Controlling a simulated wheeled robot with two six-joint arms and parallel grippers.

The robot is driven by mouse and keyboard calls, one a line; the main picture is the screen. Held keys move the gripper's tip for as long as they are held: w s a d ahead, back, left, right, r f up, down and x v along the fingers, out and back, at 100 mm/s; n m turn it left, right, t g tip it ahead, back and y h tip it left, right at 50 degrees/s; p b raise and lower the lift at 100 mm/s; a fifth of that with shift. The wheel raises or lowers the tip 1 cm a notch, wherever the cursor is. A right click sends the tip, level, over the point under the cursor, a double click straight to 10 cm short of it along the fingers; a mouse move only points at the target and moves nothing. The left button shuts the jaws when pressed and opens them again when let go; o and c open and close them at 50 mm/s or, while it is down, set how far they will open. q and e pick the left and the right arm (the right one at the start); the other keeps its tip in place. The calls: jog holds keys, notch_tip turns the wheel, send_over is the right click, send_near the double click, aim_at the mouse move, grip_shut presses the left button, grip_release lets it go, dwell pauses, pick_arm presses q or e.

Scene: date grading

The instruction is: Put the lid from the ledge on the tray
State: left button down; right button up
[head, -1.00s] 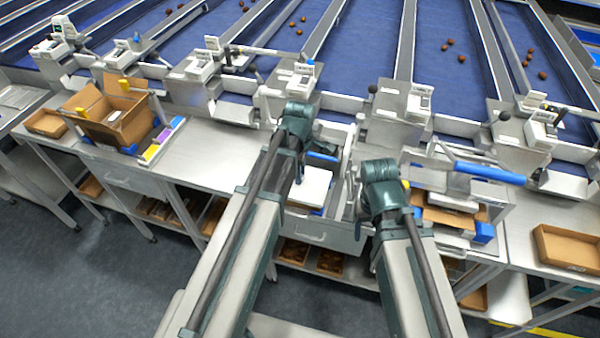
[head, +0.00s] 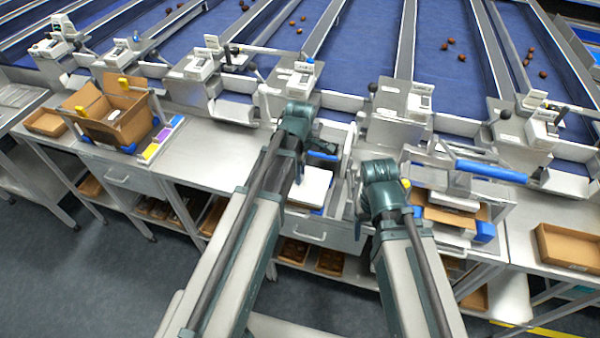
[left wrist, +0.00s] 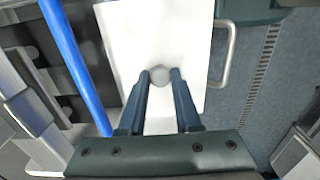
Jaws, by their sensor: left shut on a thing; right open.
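A white flat lid (head: 312,187) with a round grey knob (left wrist: 160,75) lies below my left wrist in the head view. In the left wrist view the lid (left wrist: 180,35) fills the upper middle. My left gripper (left wrist: 160,83) is shut on the knob, one finger on each side. In the head view its fingers are mostly hidden by the wrist. My right gripper (head: 363,212) is open and apart from the lid, to its right; its fingertips are hard to make out. I cannot tell which tray belongs with the lid; what lies under the lid is hidden.
A blue bar (left wrist: 75,65) runs left of the lid. A metal handle (left wrist: 228,55) is at its right. An open cardboard box (head: 118,125) stands left on the bench. A brown tray (head: 570,250) lies at the right. Bare bench (head: 205,160) shows left of my arm.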

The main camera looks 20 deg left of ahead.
pick_arm(q)
jog(key=shift+f+b, duration=0.45)
jog(key=shift+f, duration=0.05)
jog(key=shift+c, duration=0.6)
grip_release()
jog(key=shift+r, duration=0.1)
notch_tip(320, 180, up, 7)
jog(key=p, duration=0.7)
dwell(0.6)
